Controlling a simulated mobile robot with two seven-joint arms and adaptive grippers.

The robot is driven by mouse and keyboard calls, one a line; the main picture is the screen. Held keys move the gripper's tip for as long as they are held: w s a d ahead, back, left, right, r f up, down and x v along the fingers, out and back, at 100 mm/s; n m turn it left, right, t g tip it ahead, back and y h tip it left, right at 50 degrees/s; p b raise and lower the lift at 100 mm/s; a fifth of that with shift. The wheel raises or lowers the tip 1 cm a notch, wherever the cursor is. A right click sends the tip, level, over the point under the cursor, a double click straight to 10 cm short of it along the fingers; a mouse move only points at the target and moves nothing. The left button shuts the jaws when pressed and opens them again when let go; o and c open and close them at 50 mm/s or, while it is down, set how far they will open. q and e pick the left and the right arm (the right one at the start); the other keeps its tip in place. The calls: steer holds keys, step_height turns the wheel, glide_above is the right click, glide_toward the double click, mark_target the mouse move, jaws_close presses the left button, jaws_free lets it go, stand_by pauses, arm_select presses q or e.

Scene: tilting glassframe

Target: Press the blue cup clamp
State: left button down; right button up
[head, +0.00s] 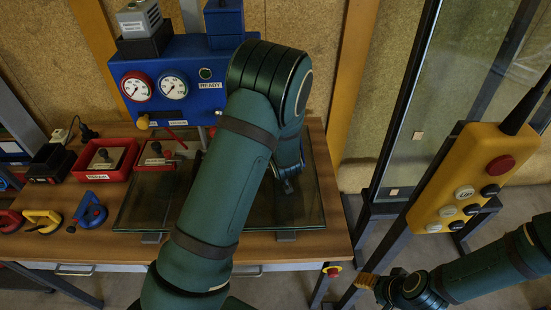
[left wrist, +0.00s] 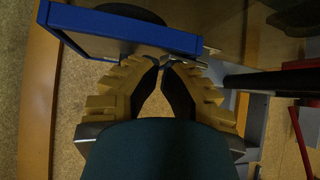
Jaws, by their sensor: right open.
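The blue cup clamp (head: 88,211) lies on the wooden table at the left, beside a yellow one (head: 43,220). A red one (head: 10,221) is at the picture's left edge. No gripper is near the blue clamp. My left arm crosses the middle of the head view and largely hides its gripper, over the glass pane. In the left wrist view the yellow fingers of my left gripper (left wrist: 163,63) curve in with tips close together, beside a blue panel edge; I cannot tell whether they touch anything. My right gripper (head: 370,283) is open at the lower right, away from the table.
The glass pane (head: 306,211) lies on the table (head: 55,252). A blue gauge box (head: 178,58) stands behind it. Red trays (head: 104,176) stand behind the clamps. A yellow button pendant (head: 466,173) and a tall glass frame (head: 401,100) are at the right.

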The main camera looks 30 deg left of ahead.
arm_select(q)
steer(key=shift+a, duration=0.65)
arm_select(e)
steer(key=shift+f, duration=0.15)
arm_select(q)
steer(key=shift+r, duration=0.1)
